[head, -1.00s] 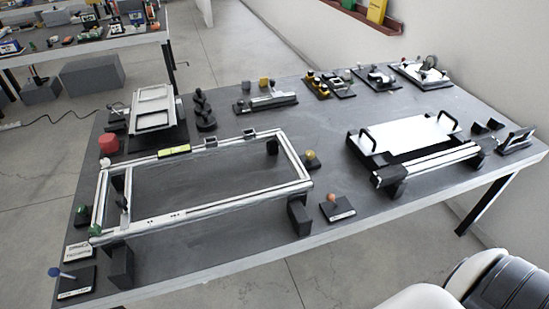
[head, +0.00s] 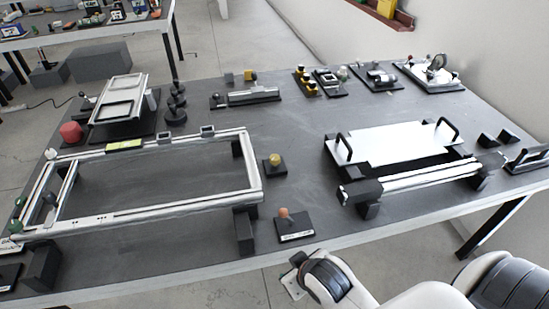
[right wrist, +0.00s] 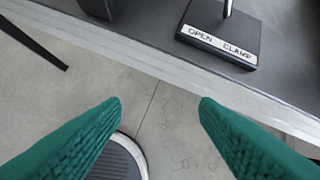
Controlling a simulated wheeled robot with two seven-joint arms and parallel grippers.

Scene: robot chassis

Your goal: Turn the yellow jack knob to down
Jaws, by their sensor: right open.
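A yellow round knob (head: 275,160) stands on a small dark base to the right of the silver frame (head: 150,208) in the head view. I take it for the jack knob; its setting is too small to read. My right gripper (right wrist: 160,103) has two green fingers spread wide with nothing between them. It is over the floor, off the table's front edge. My right arm (head: 330,278) shows at the bottom of the head view, well short of the yellow knob. My left gripper is not in view.
An orange knob (head: 284,212) on a labelled base stands near the front edge; the right wrist view shows a base labelled "OPEN CLAMP" (right wrist: 220,40). A white plate with black handles (head: 395,142) lies to the right. Several small fixtures line the back. Dark tabletop around the yellow knob is clear.

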